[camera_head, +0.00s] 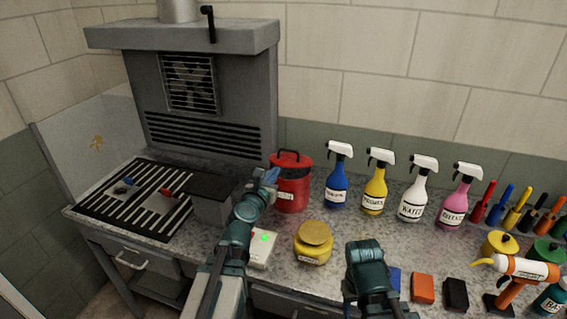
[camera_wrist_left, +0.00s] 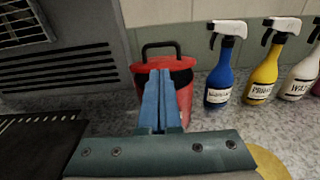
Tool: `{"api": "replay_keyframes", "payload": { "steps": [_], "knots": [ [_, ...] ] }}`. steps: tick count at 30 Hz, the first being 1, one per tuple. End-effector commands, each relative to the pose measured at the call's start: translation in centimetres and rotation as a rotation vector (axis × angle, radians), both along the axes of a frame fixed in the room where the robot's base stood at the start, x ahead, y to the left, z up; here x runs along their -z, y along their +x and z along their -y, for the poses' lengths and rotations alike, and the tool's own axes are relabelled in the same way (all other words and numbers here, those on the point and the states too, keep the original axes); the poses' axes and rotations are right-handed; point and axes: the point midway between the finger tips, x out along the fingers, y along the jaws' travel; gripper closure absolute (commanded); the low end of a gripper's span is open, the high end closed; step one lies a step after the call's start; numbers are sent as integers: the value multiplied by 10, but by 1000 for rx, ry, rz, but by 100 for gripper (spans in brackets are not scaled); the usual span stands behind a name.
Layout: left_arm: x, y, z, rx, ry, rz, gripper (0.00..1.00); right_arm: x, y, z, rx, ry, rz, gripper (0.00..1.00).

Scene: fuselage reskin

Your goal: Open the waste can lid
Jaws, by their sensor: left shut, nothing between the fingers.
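The red waste can (camera_head: 292,193) stands at the back of the bench, right of the grey hood unit. A black arched handle (camera_head: 290,154) rises at its top, and a dark patch shows below the red rim. I cannot tell whether the lid is raised. My left gripper (camera_head: 272,178) is shut and empty, at the can's left front. In the left wrist view its blue fingers (camera_wrist_left: 158,100) overlap the can (camera_wrist_left: 180,98) and hide part of its front; contact is unclear. My right arm's end (camera_head: 365,258) is low in the middle; its fingers cannot be made out.
Several spray bottles, the blue one (camera_head: 337,178) nearest, stand right of the can. A yellow pot (camera_head: 313,243) and a white box with a green light (camera_head: 262,248) are in front. The slatted grate (camera_head: 140,207) lies left. Blocks and an orange-white tool (camera_head: 525,268) are right.

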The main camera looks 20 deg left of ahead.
Motion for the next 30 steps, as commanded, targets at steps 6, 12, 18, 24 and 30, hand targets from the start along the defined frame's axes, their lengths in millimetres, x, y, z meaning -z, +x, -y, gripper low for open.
{"api": "replay_keyframes", "payload": {
  "steps": [6, 12, 18, 24, 30],
  "knots": [
    [2, 13, 1, 2, 4, -1, 100, 2, 0, 0, 0, 0, 0, 50],
    [5, 43, 3, 4, 5, -2, 100, 5, 0, 0, 0, 0, 0, 50],
    [9, 79, 4, 5, 6, -2, 100, 8, 0, 0, 0, 0, 0, 50],
    [10, 99, 5, 4, 6, -2, 100, 10, 0, 0, 0, 0, 0, 50],
    [10, 99, 6, 4, 6, -2, 100, 10, 0, 0, 0, 0, 0, 50]
  ]
}}
